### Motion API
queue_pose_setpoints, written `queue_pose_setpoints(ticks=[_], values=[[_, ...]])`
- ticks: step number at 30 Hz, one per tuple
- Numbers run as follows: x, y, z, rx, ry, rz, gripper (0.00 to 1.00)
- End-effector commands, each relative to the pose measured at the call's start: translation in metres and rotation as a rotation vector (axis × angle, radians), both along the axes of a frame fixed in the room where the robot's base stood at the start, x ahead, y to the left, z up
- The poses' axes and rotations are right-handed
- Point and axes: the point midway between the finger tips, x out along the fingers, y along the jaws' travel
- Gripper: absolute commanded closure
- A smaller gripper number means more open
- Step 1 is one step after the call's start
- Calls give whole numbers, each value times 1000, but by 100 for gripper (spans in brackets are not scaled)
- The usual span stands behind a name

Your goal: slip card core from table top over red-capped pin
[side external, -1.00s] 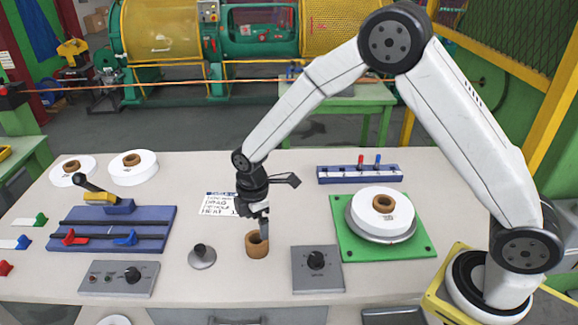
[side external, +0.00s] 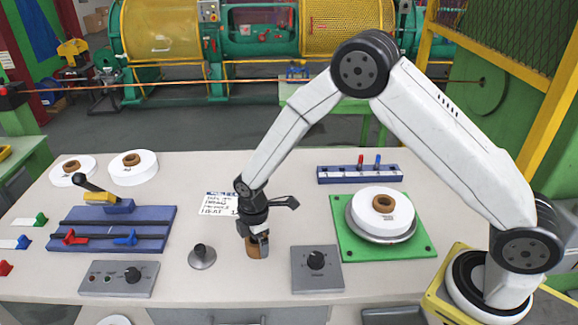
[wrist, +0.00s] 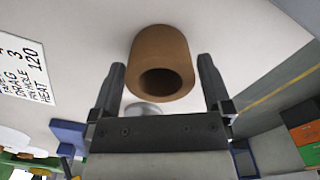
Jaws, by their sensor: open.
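The card core (side external: 256,250), a short brown hollow cylinder, stands upright on the table top. My gripper (side external: 257,240) is lowered over it, and its fingers partly hide it in the side view. In the wrist view the core (wrist: 160,42) lies between the two spread fingers of my open gripper (wrist: 161,75), with gaps on both sides. The red-capped pin (side external: 361,160) stands in the blue rack (side external: 345,178) to the right and farther back.
A grey knobbed disc (side external: 202,258) is left of the core, and a grey knob box (side external: 318,278) is right of it. A green plate (side external: 425,248) carries a white reel (side external: 382,222). A printed card (side external: 225,203) lies behind the core. The table between core and rack looks mostly clear.

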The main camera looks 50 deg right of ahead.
Motion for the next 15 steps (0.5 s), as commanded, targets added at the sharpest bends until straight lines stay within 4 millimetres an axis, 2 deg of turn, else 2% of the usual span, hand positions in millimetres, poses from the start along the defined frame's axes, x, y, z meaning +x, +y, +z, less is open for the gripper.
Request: queue_pose_setpoints(ticks=[4,15], values=[[0,0,-9,0,0,0,0],[0,0,-10,0,-2,0,0]])
